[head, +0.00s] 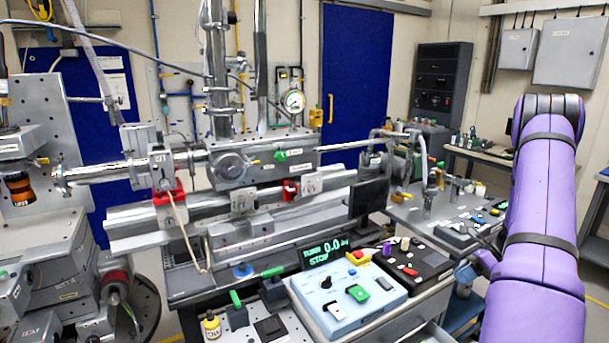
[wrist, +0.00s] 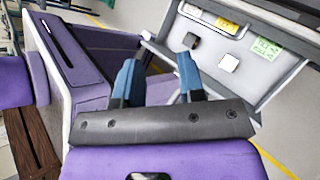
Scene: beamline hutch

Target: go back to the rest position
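My gripper shows in the wrist view (wrist: 158,78). Its two blue fingers stand apart with nothing between them, so it is open and empty. It hangs over the gap between my own purple body and an open grey drawer (wrist: 222,88). In the head view my purple arm reaches down the right side, and the gripper is mostly hidden behind it and the bench edge.
The drawer holds a yellow label (wrist: 228,24), a green note (wrist: 265,48) and small square pieces. In the head view, a control box (head: 350,295) and a black button box (head: 412,263) sit on the bench left of my arm. A side table (head: 415,212) stands behind.

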